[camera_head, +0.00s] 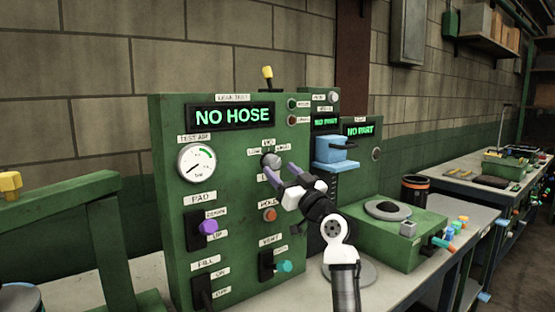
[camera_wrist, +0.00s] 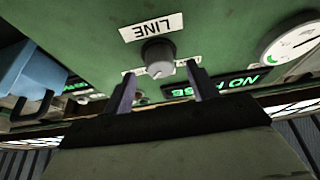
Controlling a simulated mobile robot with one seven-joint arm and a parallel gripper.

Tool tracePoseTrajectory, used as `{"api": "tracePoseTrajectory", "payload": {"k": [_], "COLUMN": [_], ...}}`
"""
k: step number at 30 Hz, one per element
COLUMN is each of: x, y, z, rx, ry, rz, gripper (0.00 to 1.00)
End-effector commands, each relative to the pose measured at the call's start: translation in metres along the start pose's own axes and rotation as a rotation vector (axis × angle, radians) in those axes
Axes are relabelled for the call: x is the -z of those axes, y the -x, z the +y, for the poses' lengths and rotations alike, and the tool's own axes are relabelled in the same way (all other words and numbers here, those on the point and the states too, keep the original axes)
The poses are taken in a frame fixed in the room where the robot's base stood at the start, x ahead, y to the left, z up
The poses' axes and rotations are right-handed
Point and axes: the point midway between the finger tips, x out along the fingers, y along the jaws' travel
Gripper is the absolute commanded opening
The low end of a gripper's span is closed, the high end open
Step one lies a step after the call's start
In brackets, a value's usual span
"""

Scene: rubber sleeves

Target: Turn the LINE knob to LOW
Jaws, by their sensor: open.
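The LINE knob (camera_head: 271,160) is a grey round knob on the green leak test panel (camera_head: 240,190), below the NO HOSE display. Small labels stand above and to both sides of it; the left one seems to read LOW. The wrist view shows the knob (camera_wrist: 158,55) close up, beside an upside-down LINE label (camera_wrist: 152,27). A pale mark on it faces down in that view, but its exact setting is unclear. My gripper (camera_head: 277,168) is open, with its two purple fingers pointing at the panel. In the wrist view, the fingertips (camera_wrist: 161,72) are either side of the knob, apparently not touching it.
A blue block (camera_head: 335,149) and a green box (camera_head: 395,238) are to the right.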

Motion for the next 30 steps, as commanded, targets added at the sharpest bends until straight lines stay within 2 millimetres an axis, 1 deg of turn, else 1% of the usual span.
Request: {"api": "tracePoseTrajectory", "payload": {"k": [1, 6, 10, 17, 27, 30], "x": [0.004, 0.002, 0.0, 0.0, 0.0, -0.001], "y": [-0.009, -0.025, -0.028, -0.028, -0.028, -0.028], "z": [0.0, 0.0, 0.0, 0.0, 0.0, 0.0], "rx": [0.001, 0.0, -0.001, 0.0, 0.0, 0.0], "ry": [-0.001, -0.001, 0.0, 0.0, 0.0, 0.001], "rz": [0.0, 0.001, 0.0, 0.001, 0.001, 0.001], "gripper": [0.58, 0.58, 0.58, 0.58, 0.14, 0.14]}}
